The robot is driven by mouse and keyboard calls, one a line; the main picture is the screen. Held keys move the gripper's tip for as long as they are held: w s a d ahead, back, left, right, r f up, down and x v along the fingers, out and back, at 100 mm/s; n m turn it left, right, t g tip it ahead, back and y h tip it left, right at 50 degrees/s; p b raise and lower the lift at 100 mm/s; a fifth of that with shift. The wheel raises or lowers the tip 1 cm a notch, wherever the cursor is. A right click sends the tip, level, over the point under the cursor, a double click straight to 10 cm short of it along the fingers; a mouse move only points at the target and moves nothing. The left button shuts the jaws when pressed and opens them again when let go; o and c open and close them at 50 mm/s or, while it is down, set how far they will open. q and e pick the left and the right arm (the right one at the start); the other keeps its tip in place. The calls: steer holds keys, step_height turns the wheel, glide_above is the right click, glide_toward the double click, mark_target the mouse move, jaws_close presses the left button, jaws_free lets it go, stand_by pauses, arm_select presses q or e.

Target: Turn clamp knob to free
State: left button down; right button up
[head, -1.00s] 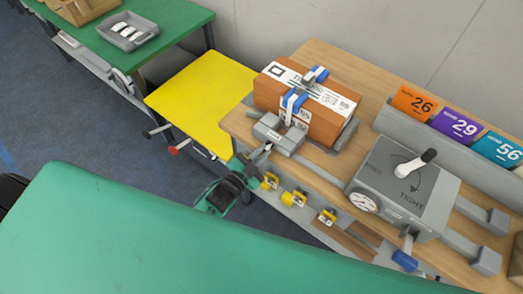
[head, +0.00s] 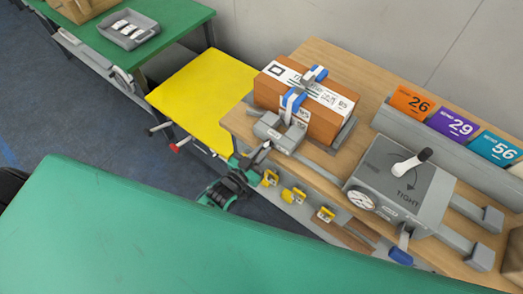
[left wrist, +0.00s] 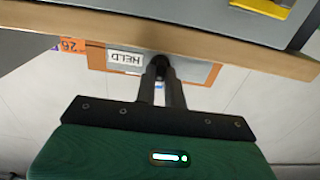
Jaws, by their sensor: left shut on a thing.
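My left gripper (head: 263,150) is at the front of this block. In the left wrist view its fingers (left wrist: 160,72) are shut on a small dark part beside a HELD label (left wrist: 125,58). My right gripper is out of view.
Coloured number cards (head: 455,128) stand at the bench's back. Yellow clips (head: 293,196) line its front. A yellow table (head: 205,95) and a green table (head: 165,35) stand to the left. A green surface (head: 130,225) fills the foreground.

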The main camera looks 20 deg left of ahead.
arm_select(q)
steer(key=shift+f, duration=0.1)
stand_by(0.3)
steer(key=c, duration=1.8)
jaws_free()
steer(key=shift+o, duration=0.2)
steer(key=b+v, duration=0.3)
steer(key=v, duration=1)
steer(key=shift+s, duration=0.4)
steer(key=shift+a, duration=0.1)
